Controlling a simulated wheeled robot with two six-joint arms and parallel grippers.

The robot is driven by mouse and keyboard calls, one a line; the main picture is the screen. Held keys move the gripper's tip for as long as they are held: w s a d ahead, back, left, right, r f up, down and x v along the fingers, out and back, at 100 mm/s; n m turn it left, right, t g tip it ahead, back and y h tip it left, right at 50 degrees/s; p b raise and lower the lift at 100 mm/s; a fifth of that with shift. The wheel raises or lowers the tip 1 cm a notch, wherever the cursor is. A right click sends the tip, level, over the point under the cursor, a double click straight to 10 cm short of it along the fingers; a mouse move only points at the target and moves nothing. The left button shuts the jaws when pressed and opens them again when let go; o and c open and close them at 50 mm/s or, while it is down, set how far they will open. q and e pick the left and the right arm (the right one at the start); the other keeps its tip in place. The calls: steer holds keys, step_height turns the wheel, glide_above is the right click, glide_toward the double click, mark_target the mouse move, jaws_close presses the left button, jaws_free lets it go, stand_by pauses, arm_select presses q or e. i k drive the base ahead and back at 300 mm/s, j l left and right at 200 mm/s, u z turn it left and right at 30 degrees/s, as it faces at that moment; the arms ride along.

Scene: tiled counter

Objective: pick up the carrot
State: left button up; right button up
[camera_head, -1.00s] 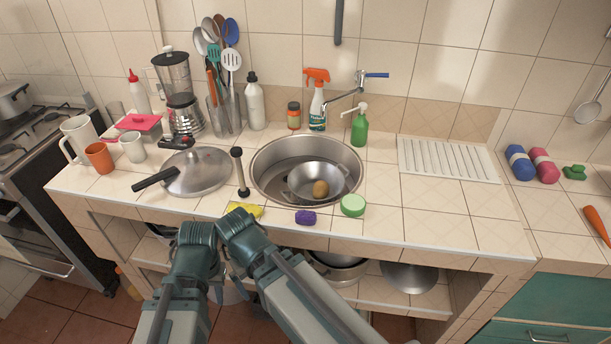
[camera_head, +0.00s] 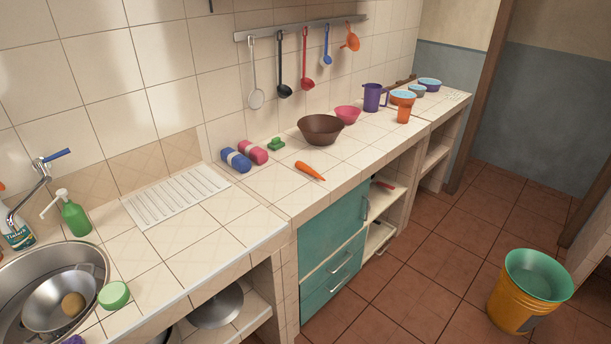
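The orange carrot (camera_head: 309,170) lies on the tiled counter (camera_head: 278,194), near its front edge above the teal drawers. It points from upper left to lower right. Nothing touches it. A green item (camera_head: 276,144), a pink roll (camera_head: 253,152) and a blue roll (camera_head: 236,160) lie behind and to the left of it. Neither of my grippers shows in the head view now, so I cannot see whether they are open or shut.
A brown bowl (camera_head: 321,130) stands behind the carrot, with a pink bowl (camera_head: 348,114) and a purple jug (camera_head: 374,97) farther along. The sink (camera_head: 14,300) is at lower left. A yellow bucket (camera_head: 523,296) stands on the open tiled floor at right.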

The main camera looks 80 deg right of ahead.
mark_target(303, 167)
steer(key=z, duration=2.6)
steer(key=l+u, duration=0.1)
steer(key=u, duration=0.3)
steer(key=i+l+u, duration=0.1)
steer(key=u, duration=0.35)
steer(key=l+u, duration=0.3)
steer(key=l, duration=0.4)
steer(key=l+u, duration=0.35)
steer(key=l, duration=0.35)
steer(key=k+l, duration=0.1)
steer(key=l, duration=0.6)
steer(key=k+l, duration=0.1)
steer(key=l, duration=0.55)
steer(key=i+u, duration=0.05)
